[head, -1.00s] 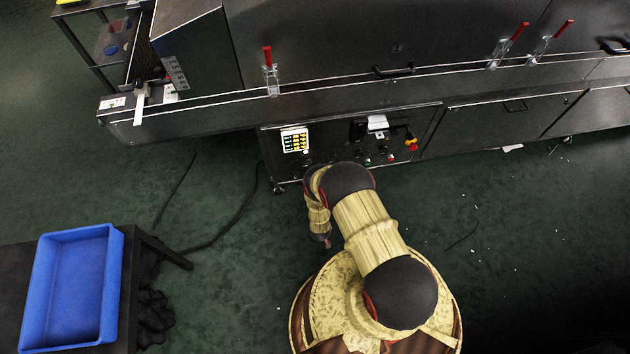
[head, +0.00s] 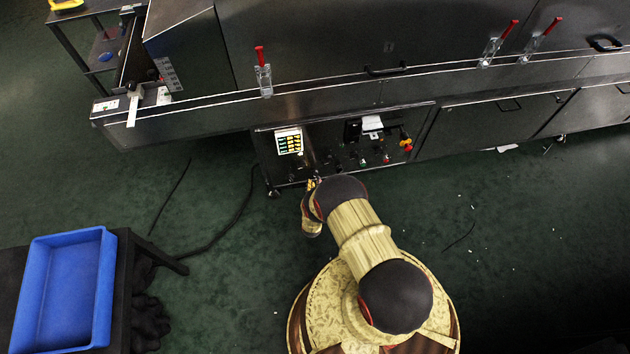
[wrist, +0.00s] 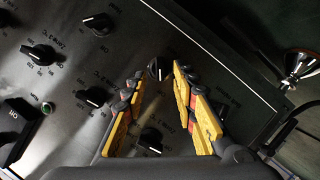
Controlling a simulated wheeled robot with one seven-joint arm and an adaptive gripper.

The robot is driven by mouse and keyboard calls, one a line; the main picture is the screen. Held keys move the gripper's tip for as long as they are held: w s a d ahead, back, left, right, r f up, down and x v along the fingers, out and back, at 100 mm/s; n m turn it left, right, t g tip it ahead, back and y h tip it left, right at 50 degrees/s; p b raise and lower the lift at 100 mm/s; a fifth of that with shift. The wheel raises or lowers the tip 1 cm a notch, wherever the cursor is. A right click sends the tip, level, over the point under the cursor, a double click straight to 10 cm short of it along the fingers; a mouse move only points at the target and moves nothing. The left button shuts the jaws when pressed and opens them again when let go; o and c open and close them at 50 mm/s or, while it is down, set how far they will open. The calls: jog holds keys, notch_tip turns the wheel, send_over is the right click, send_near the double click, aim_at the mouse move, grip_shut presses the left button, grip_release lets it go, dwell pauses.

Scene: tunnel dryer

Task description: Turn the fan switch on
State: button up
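The control panel (head: 330,165) on the dryer's lower front carries several dark knobs and a lit display. In the wrist view, my gripper (wrist: 156,78) is open, its yellow fingers spread and pointing at the panel face (wrist: 70,75). One black rotary knob (wrist: 157,70) shows in the gap at the fingertips, and another black knob (wrist: 150,140) shows lower between the fingers. I cannot tell whether the fingers touch either knob. The labels near these knobs are too blurred to tell which is the fan switch. In the head view, my arm hides most of the gripper.
Several more knobs, such as one at the upper left (wrist: 38,53), and a black block (wrist: 14,135) share the panel. A metal fitting (wrist: 298,65) stands at its right. A blue bin (head: 65,290) is at the lower left, and a cable (head: 225,225) lies on the floor.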

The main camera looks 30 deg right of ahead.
aim_at(315, 175)
jog(key=b+x, duration=0.1)
jog(key=x, duration=0.2)
jog(key=shift+w+d+f, duration=0.15)
jog(key=shift+w, duration=0.05)
jog(key=shift+c, duration=0.4)
grip_shut()
